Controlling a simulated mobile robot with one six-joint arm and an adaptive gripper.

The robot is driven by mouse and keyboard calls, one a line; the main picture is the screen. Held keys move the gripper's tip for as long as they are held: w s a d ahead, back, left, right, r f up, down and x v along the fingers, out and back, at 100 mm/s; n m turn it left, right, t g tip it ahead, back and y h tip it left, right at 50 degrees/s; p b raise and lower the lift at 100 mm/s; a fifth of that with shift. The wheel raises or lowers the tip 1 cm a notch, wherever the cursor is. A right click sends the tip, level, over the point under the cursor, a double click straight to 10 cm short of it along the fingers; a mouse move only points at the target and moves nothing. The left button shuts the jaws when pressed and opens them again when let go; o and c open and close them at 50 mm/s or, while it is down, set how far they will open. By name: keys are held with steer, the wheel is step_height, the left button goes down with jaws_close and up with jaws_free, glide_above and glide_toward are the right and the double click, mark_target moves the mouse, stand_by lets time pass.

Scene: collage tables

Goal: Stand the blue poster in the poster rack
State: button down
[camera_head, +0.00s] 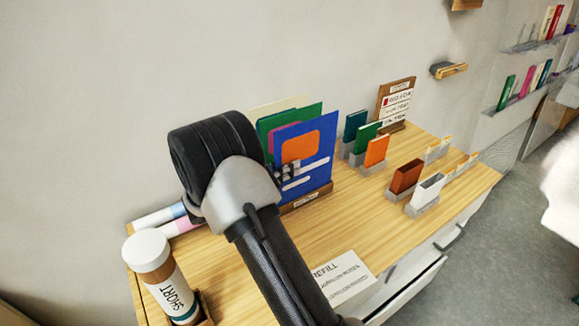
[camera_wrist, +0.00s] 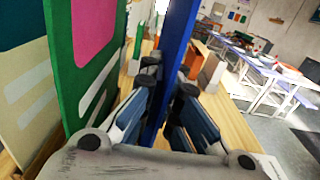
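The blue poster (camera_head: 318,155), with an orange patch and pale bars, is upright in front of the other posters at the poster rack (camera_head: 318,195). Its lower edge meets the wooden rack's labelled front lip; how deep it sits in a slot is hidden. My gripper (camera_head: 288,172) is at the poster's left edge. In the wrist view, the blue poster (camera_wrist: 176,40) runs edge-on between the fingertips of my gripper (camera_wrist: 168,84), which close in on it from both sides.
A green poster (camera_wrist: 65,75) with a pink patch and a cream one (camera_wrist: 25,85) stand close left. Small colored cards in grey holders (camera_head: 376,150) stand to the right. A canister (camera_head: 160,270) is front left. A refill sheet (camera_head: 345,278) lies at the front edge.

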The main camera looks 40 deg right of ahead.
steer(key=shift+f, duration=0.15)
steer(key=c, duration=1.7)
jaws_free()
steer(key=shift+a, duration=0.1)
steer(key=a, duration=1.1)
steer(key=shift+w+a, duration=0.35)
steer(key=shift+a, duration=0.05)
